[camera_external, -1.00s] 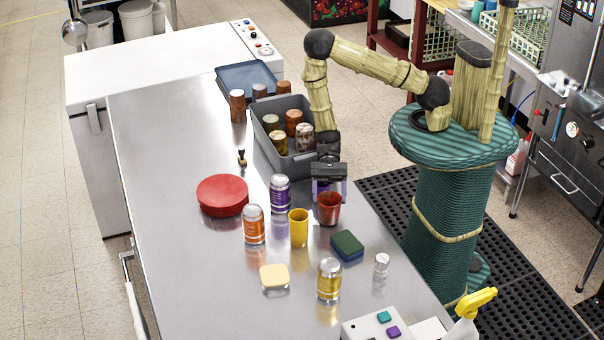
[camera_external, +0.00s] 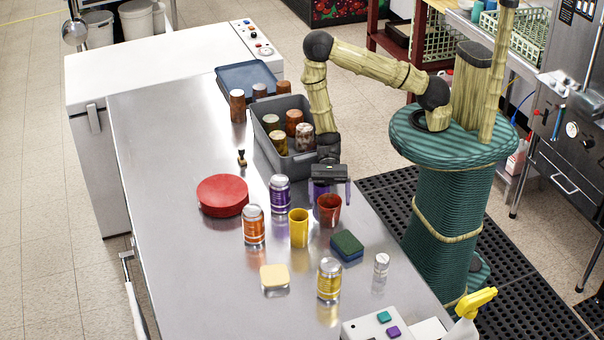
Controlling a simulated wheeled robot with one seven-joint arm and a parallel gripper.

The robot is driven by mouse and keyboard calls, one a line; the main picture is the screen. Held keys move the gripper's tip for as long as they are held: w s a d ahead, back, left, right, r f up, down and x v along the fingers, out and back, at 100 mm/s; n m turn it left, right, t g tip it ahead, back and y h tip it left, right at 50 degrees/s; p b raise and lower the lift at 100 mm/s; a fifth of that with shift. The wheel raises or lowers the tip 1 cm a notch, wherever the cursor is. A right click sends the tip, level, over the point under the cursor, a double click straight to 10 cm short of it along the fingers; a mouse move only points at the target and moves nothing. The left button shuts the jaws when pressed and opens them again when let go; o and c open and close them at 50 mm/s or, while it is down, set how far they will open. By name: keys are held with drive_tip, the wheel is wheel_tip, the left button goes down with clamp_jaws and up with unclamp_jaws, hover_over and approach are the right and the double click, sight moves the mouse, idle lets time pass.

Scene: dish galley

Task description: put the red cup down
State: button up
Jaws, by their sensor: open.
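The red cup (camera_external: 329,211) stands upright on the steel counter (camera_external: 170,190), just right of the yellow cup (camera_external: 299,229). My gripper (camera_external: 331,194) points down at the red cup from its far side. Its purple fingers are spread apart, one toward each side of the cup's rim, and it is open. From this view I cannot tell whether either finger touches the cup.
A grey bin (camera_external: 260,133) with several jars stands behind my gripper. A green-blue sponge (camera_external: 347,245) lies in front of the red cup.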

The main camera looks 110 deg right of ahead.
drive_tip(key=shift+d+r, duration=0.15)
drive_tip(key=shift+d, duration=0.15)
drive_tip(key=b+v, duration=0.2)
drive_tip(key=v, duration=0.5)
drive_tip(key=shift+s+a, duration=0.1)
